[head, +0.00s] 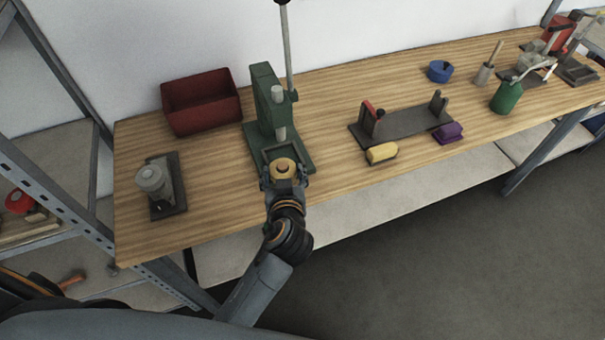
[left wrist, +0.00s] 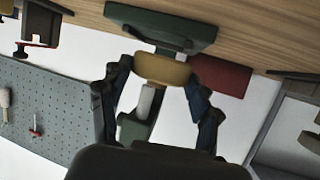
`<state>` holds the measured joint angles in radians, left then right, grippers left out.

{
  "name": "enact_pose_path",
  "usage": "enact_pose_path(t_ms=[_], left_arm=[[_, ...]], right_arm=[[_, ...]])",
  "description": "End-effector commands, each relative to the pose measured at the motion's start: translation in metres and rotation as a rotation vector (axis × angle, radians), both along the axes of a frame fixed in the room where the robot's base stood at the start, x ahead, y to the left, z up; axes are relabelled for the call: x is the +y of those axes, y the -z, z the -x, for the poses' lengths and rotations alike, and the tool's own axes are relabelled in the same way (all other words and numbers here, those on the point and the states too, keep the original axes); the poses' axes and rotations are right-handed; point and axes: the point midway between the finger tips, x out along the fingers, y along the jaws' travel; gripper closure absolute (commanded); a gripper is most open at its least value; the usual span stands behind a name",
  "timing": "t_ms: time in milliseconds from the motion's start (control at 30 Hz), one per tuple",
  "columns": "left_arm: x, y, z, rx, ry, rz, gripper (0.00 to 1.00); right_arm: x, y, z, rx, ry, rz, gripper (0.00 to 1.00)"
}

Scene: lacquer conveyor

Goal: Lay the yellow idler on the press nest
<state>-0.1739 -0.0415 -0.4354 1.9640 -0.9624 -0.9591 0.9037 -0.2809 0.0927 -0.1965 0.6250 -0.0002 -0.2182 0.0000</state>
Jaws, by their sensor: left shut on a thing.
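The yellow idler (head: 283,167) is a round ring with a raised centre. My left gripper (head: 284,177) is shut on it, with one finger on each side. In the left wrist view the idler (left wrist: 162,70) sits between the two dark fingers of the gripper (left wrist: 158,78). The green press (head: 265,105) stands behind it, its ram above and just behind the idler. The press nest (head: 270,153) is a shallow square frame on the press base. The idler overlaps its front part; I cannot tell whether they touch. My right gripper is out of view.
A dark red bin (head: 202,102) stands left of the press. A grey cylinder on a dark plate (head: 167,186) is at the left.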

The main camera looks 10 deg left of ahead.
Motion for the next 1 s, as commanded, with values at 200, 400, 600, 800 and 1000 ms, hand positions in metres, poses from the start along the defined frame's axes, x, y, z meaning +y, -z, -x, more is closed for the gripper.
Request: enact_pose_path(t_ms=[200, 400, 600, 800, 1000], left_arm=[[-0.031, 0.018, -0.003, -0.002, -0.014, 0.000, 0.72], [-0.030, 0.020, -0.009, -0.004, -0.014, -0.002, 0.72], [-0.021, 0.019, -0.023, -0.003, -0.014, -0.003, 0.72], [-0.010, 0.019, -0.038, -0.003, -0.014, -0.003, 0.72], [0.000, 0.019, -0.053, -0.004, -0.014, -0.003, 0.72]], right_arm=[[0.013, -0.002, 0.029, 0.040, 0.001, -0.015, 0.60], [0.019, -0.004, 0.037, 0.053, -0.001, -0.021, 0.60], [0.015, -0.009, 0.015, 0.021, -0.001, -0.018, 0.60], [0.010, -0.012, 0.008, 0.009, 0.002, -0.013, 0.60], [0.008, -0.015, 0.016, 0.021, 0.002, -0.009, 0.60]])
